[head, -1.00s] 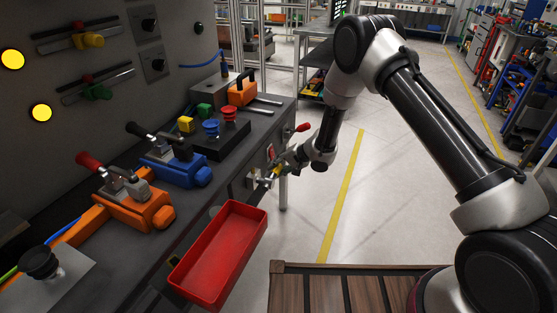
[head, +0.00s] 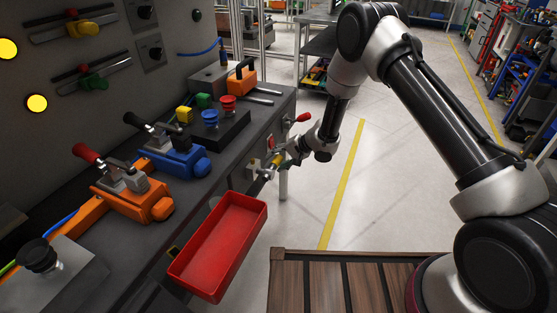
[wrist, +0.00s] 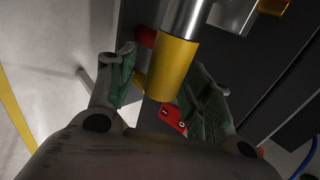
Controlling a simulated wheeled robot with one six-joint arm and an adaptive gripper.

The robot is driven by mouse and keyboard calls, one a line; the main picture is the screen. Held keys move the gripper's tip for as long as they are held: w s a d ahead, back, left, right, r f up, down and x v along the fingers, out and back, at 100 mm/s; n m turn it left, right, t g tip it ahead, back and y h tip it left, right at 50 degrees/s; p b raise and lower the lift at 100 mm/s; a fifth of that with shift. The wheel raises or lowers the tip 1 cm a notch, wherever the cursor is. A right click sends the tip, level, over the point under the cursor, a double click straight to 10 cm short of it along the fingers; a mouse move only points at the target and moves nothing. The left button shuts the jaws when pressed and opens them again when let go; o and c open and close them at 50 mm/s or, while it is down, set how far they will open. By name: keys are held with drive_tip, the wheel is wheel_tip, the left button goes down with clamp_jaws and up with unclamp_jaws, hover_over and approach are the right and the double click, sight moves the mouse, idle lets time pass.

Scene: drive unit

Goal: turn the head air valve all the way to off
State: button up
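A yellow valve handle (head: 276,160) on a metal fitting sticks out from the front face of the bench; I take it for the head air valve, but no label is readable. My gripper (head: 280,158) is at this handle, low beside the bench edge. In the wrist view the yellow handle (wrist: 173,69) lies between my two fingers (wrist: 162,88), with a silver pipe above it. The fingers are spread, with gaps beside the handle. Whether a finger touches it is hard to tell.
A red-knobbed lever (head: 303,117) stands out near the bench corner, close to my wrist. A red tray (head: 222,245) hangs at the bench front. Orange (head: 135,205) and blue (head: 177,163) clamp units sit on the bench.

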drive_tip(key=v, duration=1.2)
